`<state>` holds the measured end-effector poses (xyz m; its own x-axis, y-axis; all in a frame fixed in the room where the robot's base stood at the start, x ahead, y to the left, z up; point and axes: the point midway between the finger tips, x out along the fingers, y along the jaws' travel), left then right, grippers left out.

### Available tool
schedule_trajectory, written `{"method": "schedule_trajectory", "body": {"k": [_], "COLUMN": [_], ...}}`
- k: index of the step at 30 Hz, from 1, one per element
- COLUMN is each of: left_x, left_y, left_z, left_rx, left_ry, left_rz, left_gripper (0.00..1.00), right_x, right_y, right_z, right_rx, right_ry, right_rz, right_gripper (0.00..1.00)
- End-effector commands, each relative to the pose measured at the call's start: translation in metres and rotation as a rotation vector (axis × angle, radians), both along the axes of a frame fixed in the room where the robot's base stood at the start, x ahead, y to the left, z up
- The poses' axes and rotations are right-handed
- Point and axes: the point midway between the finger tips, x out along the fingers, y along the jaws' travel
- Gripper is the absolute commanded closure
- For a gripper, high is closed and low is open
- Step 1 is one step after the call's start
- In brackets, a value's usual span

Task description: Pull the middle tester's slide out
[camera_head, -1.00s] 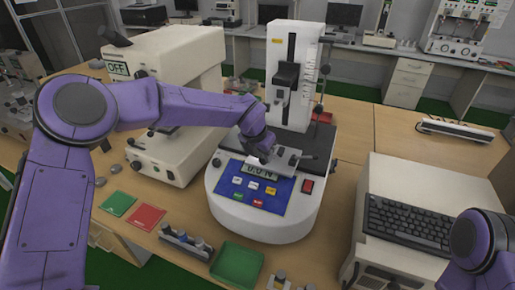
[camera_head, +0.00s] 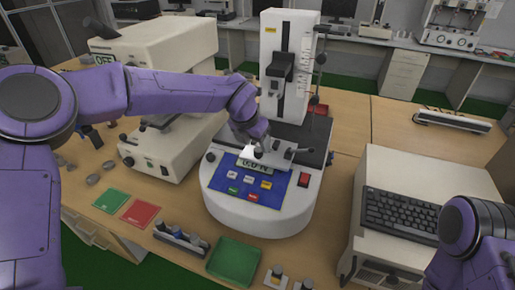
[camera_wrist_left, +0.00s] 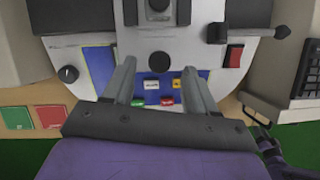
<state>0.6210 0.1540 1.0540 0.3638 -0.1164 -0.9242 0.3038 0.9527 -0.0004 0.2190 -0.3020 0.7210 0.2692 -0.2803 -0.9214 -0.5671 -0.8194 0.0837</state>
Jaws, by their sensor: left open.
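The middle tester (camera_head: 255,218) is white with a rounded base, a tall column and a blue panel with coloured buttons. Its slide looks like the pale metal plate (camera_head: 279,158) above the panel; a black round knob (camera_wrist_left: 159,61) shows at its front edge in the left wrist view. My left gripper (camera_wrist_left: 159,78) is open, its two fingers on either side of the knob's line and apart from each other. In the head view my left gripper (camera_head: 259,145) is over the slide and hides part of it and the display. My right arm shows at the lower right, its gripper out of view.
A cream machine (camera_head: 165,60) stands close on the left, beneath my left arm. A white case with a black keyboard (camera_head: 402,215) is on the right. A green tray (camera_head: 234,261), bottles and red and green cards lie in front.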

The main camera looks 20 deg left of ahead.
Motion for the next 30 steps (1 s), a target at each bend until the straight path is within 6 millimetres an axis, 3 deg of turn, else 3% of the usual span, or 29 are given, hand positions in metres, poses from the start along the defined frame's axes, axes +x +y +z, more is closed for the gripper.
{"method": "schedule_trajectory", "body": {"k": [3,9,20,23,30], "left_x": [-0.010,-0.023,-0.027,-0.027,-0.026], "left_y": [0.003,0.007,0.008,0.008,0.008], "left_z": [0.026,0.059,0.068,0.079,0.130], "left_rx": [-0.003,-0.001,0.001,0.000,0.001], "left_ry": [-0.004,-0.002,0.001,0.000,0.001], "left_rz": [0.001,0.000,-0.001,-0.001,-0.001], "left_gripper": [0.43,0.43,0.43,0.43,0.43], "right_x": [0.000,0.000,0.000,0.000,0.000], "right_y": [0.000,0.000,0.000,0.000,0.000], "right_z": [-0.011,-0.017,-0.017,-0.006,0.045], "right_rx": [0.000,0.000,0.000,0.000,0.000], "right_ry": [0.000,0.000,0.000,0.000,0.000], "right_rz": [0.000,0.000,0.000,0.000,0.000], "right_gripper": [0.57,0.57,0.57,0.57,0.57]}}
